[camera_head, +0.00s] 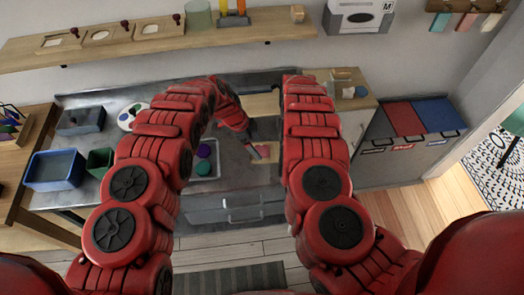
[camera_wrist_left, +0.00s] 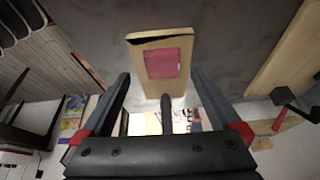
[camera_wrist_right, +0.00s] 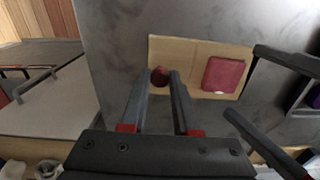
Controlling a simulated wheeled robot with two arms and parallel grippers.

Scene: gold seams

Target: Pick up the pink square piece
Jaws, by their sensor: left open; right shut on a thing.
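The pink square piece (camera_wrist_left: 162,63) lies flat on a small wooden board (camera_wrist_left: 160,39) in the left wrist view. In the right wrist view the same piece (camera_wrist_right: 223,74) looks darker and sits at the board's right side. My left gripper (camera_wrist_left: 160,76) is open, with its fingers spread to either side of the piece's line and apart from it. In the head view the left gripper (camera_head: 250,148) is close by the pink piece (camera_head: 262,152). My right gripper (camera_wrist_right: 159,82) is shut on a dark red round knob (camera_wrist_right: 159,75); my right arm hides it in the head view.
The grey counter (camera_head: 240,174) carries a tray with purple and green rounds (camera_head: 204,151). A blue bin (camera_head: 54,168) and a green bin (camera_head: 99,161) stand at left. A wall shelf (camera_head: 150,50) runs behind. Both grippers are close together over the counter.

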